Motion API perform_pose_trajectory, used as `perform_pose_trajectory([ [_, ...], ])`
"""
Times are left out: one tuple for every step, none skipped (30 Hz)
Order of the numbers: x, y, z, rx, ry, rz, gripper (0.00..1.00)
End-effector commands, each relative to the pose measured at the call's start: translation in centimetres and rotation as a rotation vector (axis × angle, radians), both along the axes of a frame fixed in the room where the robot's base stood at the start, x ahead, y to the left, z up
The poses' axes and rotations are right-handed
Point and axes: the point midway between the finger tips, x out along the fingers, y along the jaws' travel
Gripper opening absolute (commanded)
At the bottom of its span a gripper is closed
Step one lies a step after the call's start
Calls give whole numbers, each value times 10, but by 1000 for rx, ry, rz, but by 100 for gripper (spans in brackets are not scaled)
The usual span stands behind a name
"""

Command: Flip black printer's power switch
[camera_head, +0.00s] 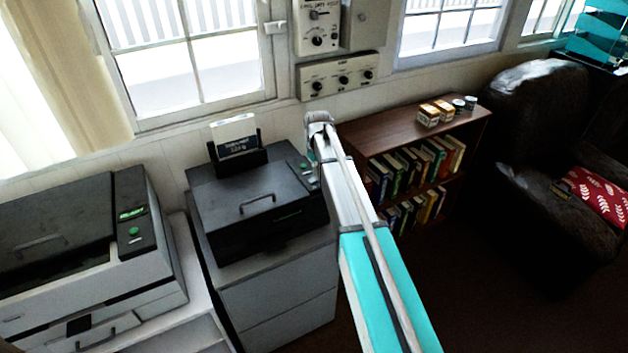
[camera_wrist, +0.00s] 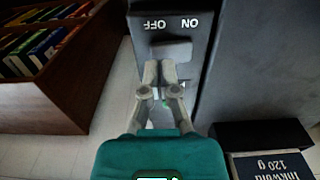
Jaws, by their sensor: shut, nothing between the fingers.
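The black printer (camera_head: 255,205) stands on a grey cabinet left of the middle in the head view, with a handle on its lid. In the wrist view its dark side panel (camera_wrist: 200,55) carries upside-down OFF and ON labels, OFF at the left and ON at the right. A grey switch (camera_wrist: 170,49) lies just below the labels. My gripper (camera_wrist: 160,70) is shut and empty, its fingertips at the switch's lower edge. I cannot tell whether they touch it or which way it is set. In the head view my arm mostly hides the gripper at the printer's right side.
A white-grey printer (camera_head: 90,265) stands at the left. A wooden bookshelf (camera_head: 400,130) with books and small boxes is close on the right. Wall control panels (camera_head: 341,76) hang above. A dark armchair (camera_head: 540,130) stands farther right.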

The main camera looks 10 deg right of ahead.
Motion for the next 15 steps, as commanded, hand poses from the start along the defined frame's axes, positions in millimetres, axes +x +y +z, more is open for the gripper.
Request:
perform_pose_trajectory([
  [0, 0, -1, 0, 0, 0, 0],
  [0, 0, -1, 0, 0, 0, 0],
  [0, 0, -2, 0, 0, 0, 0],
  [0, 0, -2, 0, 0, 0, 0],
  [0, 0, -2, 0, 0, 0, 0],
  [0, 0, -3, 0, 0, 0, 0],
  [0, 0, -3, 0, 0, 0, 0],
  [0, 0, -4, 0, 0, 0, 0],
  [0, 0, -4, 0, 0, 0, 0],
  [0, 0, -4, 0, 0, 0, 0],
  [0, 0, -5, 0, 0, 0, 0],
  [0, 0, -5, 0, 0, 0, 0],
  [0, 0, -5, 0, 0, 0, 0],
  [0, 0, -6, 0, 0, 0, 0],
  [0, 0, -6, 0, 0, 0, 0],
])
